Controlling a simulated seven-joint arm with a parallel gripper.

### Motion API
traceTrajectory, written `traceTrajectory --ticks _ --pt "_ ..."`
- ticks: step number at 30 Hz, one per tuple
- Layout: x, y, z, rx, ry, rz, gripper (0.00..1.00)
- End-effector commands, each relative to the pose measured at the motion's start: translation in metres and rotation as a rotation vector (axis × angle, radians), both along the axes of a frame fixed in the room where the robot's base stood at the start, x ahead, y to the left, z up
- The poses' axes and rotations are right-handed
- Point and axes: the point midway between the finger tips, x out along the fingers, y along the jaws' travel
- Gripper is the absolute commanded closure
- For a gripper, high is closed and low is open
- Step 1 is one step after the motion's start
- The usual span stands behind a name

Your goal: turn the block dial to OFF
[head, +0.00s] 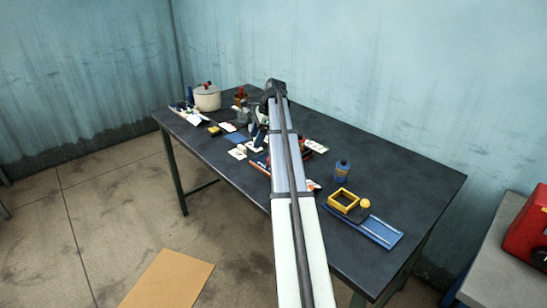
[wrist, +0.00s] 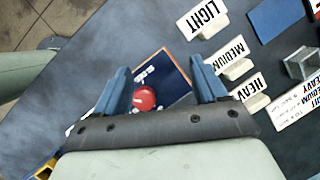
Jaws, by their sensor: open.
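The dial shows in the wrist view as a round red knob (wrist: 145,98) on a dark blue plate (wrist: 172,72) with orange edges and small white marks. The marks are too small to read, and I cannot tell which one the knob points to. My gripper (wrist: 160,66) is open, its two blue fingers on either side of the knob in the picture, apart from it. Its palm edge hides the near part of the plate. In the head view my gripper (head: 257,138) is low over the table's middle, and my arm hides much of the area around it.
White cards reading LIGHT (wrist: 203,18), MEDIUM (wrist: 228,57) and HEAVY (wrist: 251,92) stand right of the plate. On the dark table (head: 405,180) are a blue bottle (head: 342,170), a yellow frame (head: 343,200), a blue tray (head: 376,232) and a white pot (head: 207,98).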

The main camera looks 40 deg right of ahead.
Motion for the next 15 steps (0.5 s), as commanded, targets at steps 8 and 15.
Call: traceTrajectory --ticks 8,15 --pt "-0.079 -0.061 0.040 0.047 0.026 -0.151 0.29" --pt "-0.096 -0.072 0.045 0.061 0.034 -0.185 0.29"
